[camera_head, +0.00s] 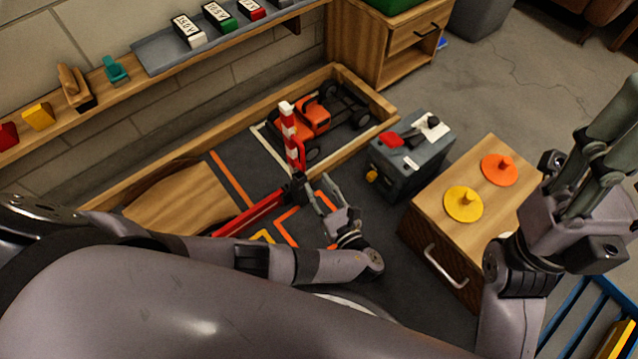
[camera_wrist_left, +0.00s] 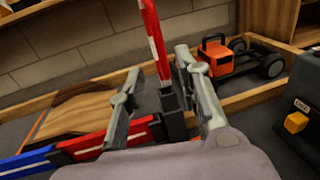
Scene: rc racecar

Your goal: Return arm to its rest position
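My left gripper (camera_head: 318,188) is in the middle of the head view, pointing at the dark base of a red-and-white post (camera_head: 289,135). In the left wrist view its two fingers (camera_wrist_left: 163,95) are spread apart. The red post (camera_wrist_left: 154,38) and its dark mount (camera_wrist_left: 173,112) show between them, with gaps on both sides; I see no grip on it. A red bar (camera_head: 250,214) runs left from the mount, low over the floor. My right gripper (camera_head: 612,118) is raised at the right edge, above the floor; its finger opening is unclear.
An orange racecar (camera_head: 312,118) stands inside the wooden-edged track (camera_head: 180,160) behind the post. A dark box (camera_head: 410,160) with a red lever and a wooden cabinet (camera_head: 425,215) with yellow and orange discs stand to the right. A shelf (camera_head: 130,88) lines the wall.

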